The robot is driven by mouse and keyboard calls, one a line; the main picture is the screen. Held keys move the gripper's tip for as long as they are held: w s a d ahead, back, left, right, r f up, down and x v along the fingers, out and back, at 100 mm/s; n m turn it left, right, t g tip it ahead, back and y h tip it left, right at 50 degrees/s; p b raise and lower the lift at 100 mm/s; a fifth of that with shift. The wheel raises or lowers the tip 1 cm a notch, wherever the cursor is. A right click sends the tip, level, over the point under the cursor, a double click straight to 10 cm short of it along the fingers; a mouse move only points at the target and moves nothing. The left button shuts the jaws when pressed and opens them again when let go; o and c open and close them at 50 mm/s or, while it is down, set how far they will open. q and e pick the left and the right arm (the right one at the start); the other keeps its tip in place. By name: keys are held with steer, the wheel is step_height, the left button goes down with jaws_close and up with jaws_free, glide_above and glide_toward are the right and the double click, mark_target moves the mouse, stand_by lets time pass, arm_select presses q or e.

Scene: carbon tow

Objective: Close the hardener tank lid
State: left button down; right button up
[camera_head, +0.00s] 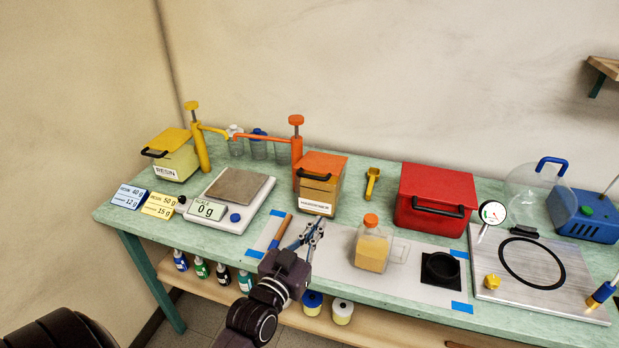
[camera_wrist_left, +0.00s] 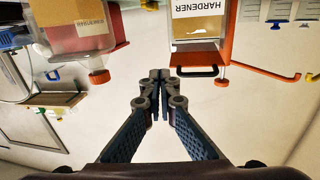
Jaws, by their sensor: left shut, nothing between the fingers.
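The hardener tank (camera_head: 317,194) is a box with a white HARDENER label, standing near the middle of the table. Its orange lid (camera_head: 323,164) lies over the top, with a black handle (camera_head: 314,177) at the front; I cannot tell if it is fully seated. In the left wrist view the tank (camera_wrist_left: 196,30) shows upside down at the top, with the lid's handle (camera_wrist_left: 197,72) below it. My left gripper (camera_head: 315,226) is shut and empty, in front of the tank and apart from it; its fingertips meet in the wrist view (camera_wrist_left: 159,77). My right gripper is not in view.
An orange pump (camera_head: 297,142) stands at the tank's back left. A scale (camera_head: 227,200) and resin tank (camera_head: 177,164) are to the left. An orange-capped bottle (camera_head: 371,248) stands right of my gripper. A red box (camera_head: 437,195) is further right.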

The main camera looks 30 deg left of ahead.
arm_select(q)
steer(key=a+r+n+t+y, duration=0.2)
steer(key=a+r+t+y, duration=0.15)
steer(key=a+r, duration=0.2)
steer(key=r+p+x, duration=0.1)
steer(key=p+x, duration=0.2)
steer(key=x, duration=0.8)
steer(key=shift+g, duration=0.25)
steer(key=f, duration=0.5)
steer(key=shift+s, duration=0.4)
